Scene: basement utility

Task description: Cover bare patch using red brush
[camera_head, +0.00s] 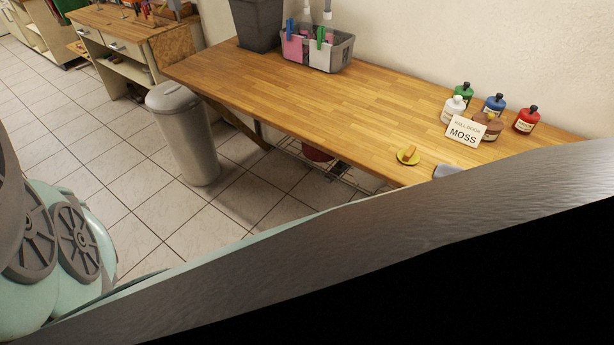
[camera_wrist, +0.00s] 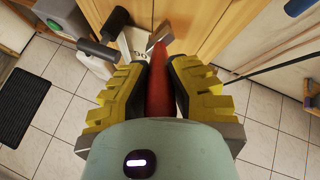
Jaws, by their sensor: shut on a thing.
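In the wrist view my gripper (camera_wrist: 158,72) has its two yellow-padded fingers closed on a red handle (camera_wrist: 158,96), which looks like that of the red brush. The handle points away from the wrist toward a wooden panel. Its far end is hard to make out among grey and pale shapes, so I cannot tell if it touches anything. No bare patch can be made out in either view. My gripper is not in the head view. On the bench a small card (camera_head: 463,133) reads "MOSS", with smaller words above it.
Paint bottles, including a red one (camera_head: 526,120) and a green one (camera_head: 463,92), stand behind the card on the wooden bench (camera_head: 330,95). A grey bin (camera_head: 184,133) stands on the tiles. A large dark shape hides the lower right.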

